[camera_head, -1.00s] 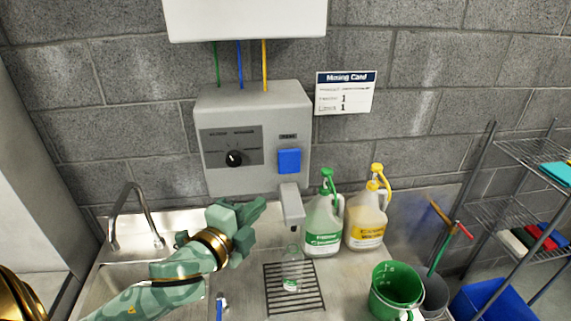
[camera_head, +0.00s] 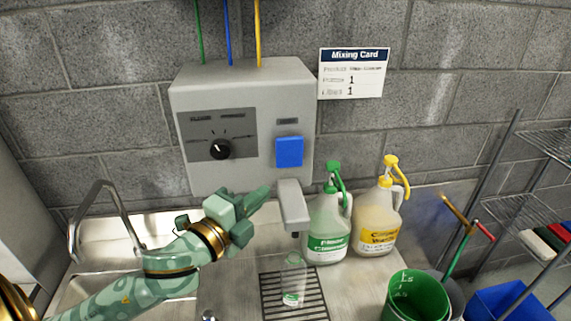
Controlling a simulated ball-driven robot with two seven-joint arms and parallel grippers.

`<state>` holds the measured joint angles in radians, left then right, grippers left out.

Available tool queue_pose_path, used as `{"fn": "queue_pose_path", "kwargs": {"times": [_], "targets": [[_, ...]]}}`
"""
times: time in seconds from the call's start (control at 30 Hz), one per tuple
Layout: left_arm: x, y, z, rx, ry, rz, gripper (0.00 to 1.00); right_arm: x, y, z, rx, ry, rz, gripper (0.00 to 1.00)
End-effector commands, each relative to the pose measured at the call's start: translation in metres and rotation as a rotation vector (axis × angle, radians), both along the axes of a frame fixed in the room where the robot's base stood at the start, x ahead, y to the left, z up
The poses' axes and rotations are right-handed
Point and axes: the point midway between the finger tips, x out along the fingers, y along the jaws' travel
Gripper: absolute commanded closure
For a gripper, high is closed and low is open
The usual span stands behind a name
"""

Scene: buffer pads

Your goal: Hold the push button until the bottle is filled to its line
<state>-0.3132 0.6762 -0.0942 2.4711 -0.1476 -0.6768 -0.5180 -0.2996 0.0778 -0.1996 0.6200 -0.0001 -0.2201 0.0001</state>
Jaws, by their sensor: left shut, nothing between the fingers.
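The blue push button (camera_head: 289,152) is on the front of the grey dispenser box (camera_head: 190,95), right of a black dial (camera_head: 220,149). A small clear bottle (camera_head: 293,280) stands upright on the drain grate, below the dispenser's spout (camera_head: 292,205). I cannot make out its fill line or any liquid level. My left gripper (camera_head: 262,192) is shut and empty, in front of the box's lower edge, left of the spout and below the button. It appears apart from the button. My right gripper is not in view.
A green-labelled jug (camera_head: 328,228) and a yellow-labelled jug (camera_head: 378,222) stand right of the spout. A tap (camera_head: 105,205) is over the sink at left. A green bucket (camera_head: 415,298) is at front right. A mixing card (camera_head: 353,73) hangs on the wall.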

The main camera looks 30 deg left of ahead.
Motion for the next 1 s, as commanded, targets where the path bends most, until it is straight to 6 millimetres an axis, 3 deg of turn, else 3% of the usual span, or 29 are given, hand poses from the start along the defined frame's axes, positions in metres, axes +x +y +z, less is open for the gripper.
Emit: {"fn": "queue_pose_path", "kwargs": {"times": [0.33,0.77,1.0], "targets": [[0.013,-0.002,0.002,-0.001,-0.002,0.001,1.00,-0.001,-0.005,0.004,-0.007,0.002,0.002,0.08],[0.099,-0.014,0.003,-0.001,-0.001,0.001,1.00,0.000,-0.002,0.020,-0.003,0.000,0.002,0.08],[0.125,0.005,0.001,0.001,0.001,0.001,1.00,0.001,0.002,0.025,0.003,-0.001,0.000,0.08]]}}
